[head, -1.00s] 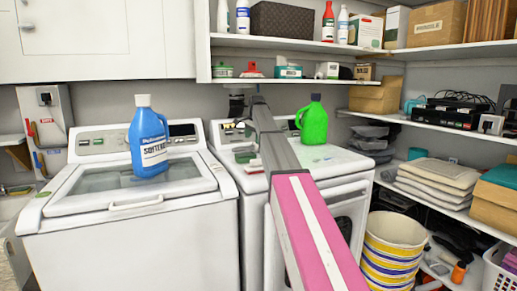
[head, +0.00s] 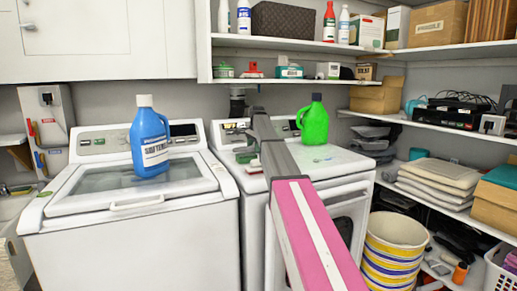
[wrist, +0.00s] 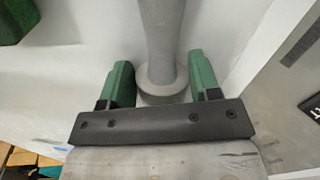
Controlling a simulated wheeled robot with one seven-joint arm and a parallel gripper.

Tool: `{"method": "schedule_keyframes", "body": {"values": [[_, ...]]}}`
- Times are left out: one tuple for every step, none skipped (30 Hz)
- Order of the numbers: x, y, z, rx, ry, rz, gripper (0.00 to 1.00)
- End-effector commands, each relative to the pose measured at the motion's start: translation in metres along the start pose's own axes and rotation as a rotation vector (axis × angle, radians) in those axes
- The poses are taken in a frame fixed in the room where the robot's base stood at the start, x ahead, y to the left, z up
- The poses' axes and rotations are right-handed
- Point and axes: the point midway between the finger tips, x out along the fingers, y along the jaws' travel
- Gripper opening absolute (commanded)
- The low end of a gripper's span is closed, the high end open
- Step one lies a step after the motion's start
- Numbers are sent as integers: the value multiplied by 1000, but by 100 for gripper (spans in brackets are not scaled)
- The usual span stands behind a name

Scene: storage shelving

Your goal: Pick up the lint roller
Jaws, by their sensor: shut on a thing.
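A grey cylinder with a wider round collar, which I take to be the lint roller (wrist: 163,35), shows in the wrist view. Its collar sits between the two green fingers of my gripper (wrist: 161,65). My gripper is shut on it, one finger on each side. The cylinder's shaft runs up out of the top of that view. In the head view my arm reaches over the white machine on the right, and I cannot clearly make out the roller there.
A green jug (head: 314,124) stands on the right machine (head: 325,178), right of my arm. A blue softener bottle (head: 149,145) stands on the left washer (head: 110,208). Shelves (head: 360,50) hang above. A striped basket (head: 392,255) stands at the right.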

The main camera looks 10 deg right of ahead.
Motion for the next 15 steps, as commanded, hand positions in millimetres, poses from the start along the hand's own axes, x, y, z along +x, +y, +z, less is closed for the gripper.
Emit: {"method": "schedule_keyframes", "body": {"values": [[0,0,0,0,0,0,31],[0,0,0,0,0,0,31],[-1,0,0,0,0,0,31],[-1,0,0,0,0,0,31],[-2,0,0,0,0,0,31],[-4,-1,0,0,0,-1,31],[-5,-1,0,0,1,-1,31],[-7,-2,0,0,1,-1,31],[-11,-2,0,0,1,-2,31],[-14,-3,0,0,1,-2,31],[-17,-3,0,0,1,-2,31],[-22,-4,0,0,1,-2,31],[-26,-5,-1,0,1,-2,31],[-31,-6,-1,0,1,-1,31],[-38,-7,-1,0,1,-1,31]]}}
